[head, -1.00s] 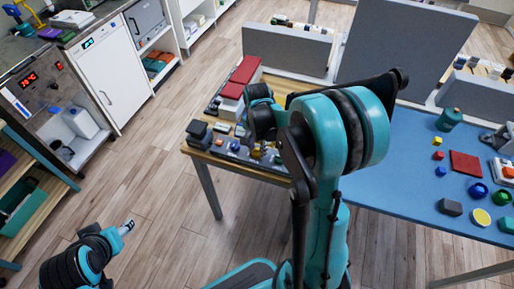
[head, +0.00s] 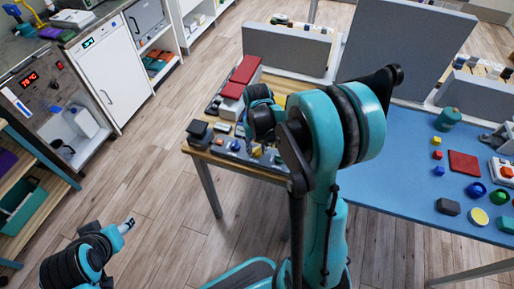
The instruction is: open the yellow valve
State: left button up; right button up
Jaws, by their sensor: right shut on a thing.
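The yellow valve (head: 257,151) shows as a small yellow patch on a grey panel at the front of the wooden table, in the middle of the head view. My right arm reaches over the table, and its wrist hides much of the valve. My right gripper (head: 260,147) points down at the valve and is shut on it; its fingers are mostly hidden, so the valve's angle cannot be told. My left gripper (head: 126,226) is at the lower left, over the floor and far from the table; its fingers are too unclear to judge.
The blue table (head: 385,185) at the right holds several small items. Grey divider screens (head: 285,50) stand behind. Open floor lies at the left.

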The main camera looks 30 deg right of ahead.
aim_at(257, 150)
jog(key=shift+n, duration=1.2)
jog(key=o, duration=1.2)
jog(key=shift+c, duration=0.2)
notch_tip(257, 150, up, 12)
